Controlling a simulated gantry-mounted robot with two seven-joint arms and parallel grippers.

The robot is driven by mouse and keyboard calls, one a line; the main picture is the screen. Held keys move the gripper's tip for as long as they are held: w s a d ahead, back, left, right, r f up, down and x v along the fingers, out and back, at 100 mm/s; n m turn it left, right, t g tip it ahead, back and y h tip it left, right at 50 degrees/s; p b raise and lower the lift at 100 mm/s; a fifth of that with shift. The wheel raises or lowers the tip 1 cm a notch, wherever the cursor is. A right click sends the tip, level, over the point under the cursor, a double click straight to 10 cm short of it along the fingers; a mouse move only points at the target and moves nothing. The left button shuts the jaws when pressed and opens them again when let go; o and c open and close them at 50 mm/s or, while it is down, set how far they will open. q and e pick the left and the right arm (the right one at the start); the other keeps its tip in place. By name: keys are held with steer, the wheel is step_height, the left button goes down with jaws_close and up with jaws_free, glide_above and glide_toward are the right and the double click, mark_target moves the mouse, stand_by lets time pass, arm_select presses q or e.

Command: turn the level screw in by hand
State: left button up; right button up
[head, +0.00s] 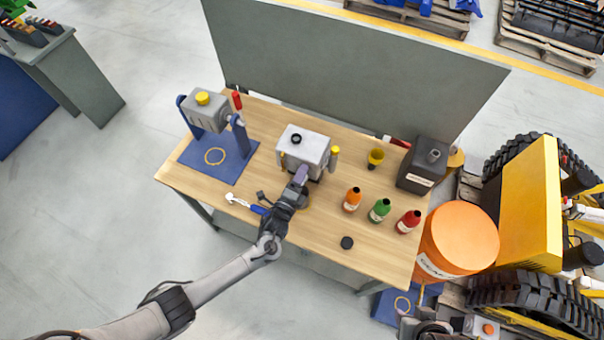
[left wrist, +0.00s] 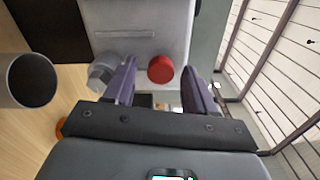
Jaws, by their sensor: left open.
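The grey housing (head: 303,148) stands on the wooden table (head: 300,223), with a dark round opening on its top. In the left wrist view its face (left wrist: 145,45) carries a red round screw head (left wrist: 161,69) and a grey hex-headed plug (left wrist: 102,76). I cannot tell for sure which is the level screw; the red one lies between my fingers. My left gripper (head: 301,175) is at the near face of the housing. In the left wrist view its fingers (left wrist: 160,88) are open, with gaps on both sides of the red head. My right gripper is not in view.
A stand with a grey unit (head: 204,110) is at the table's left. A black disc (head: 347,243) and blue-handled tool (head: 245,204) lie in front.

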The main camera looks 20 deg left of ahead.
arm_select(q)
steer(key=n, duration=0.4)
steer(key=shift+b, duration=0.4)
steer(key=n, duration=0.5)
steer(key=shift+n+b, duration=0.3)
steer(key=n, duration=0.5)
steer(key=shift+n+b, duration=0.3)
steer(key=shift+n, duration=0.1)
steer(key=n, duration=0.4)
steer(key=shift+n, duration=0.4)
steer(key=shift+w, duration=0.1)
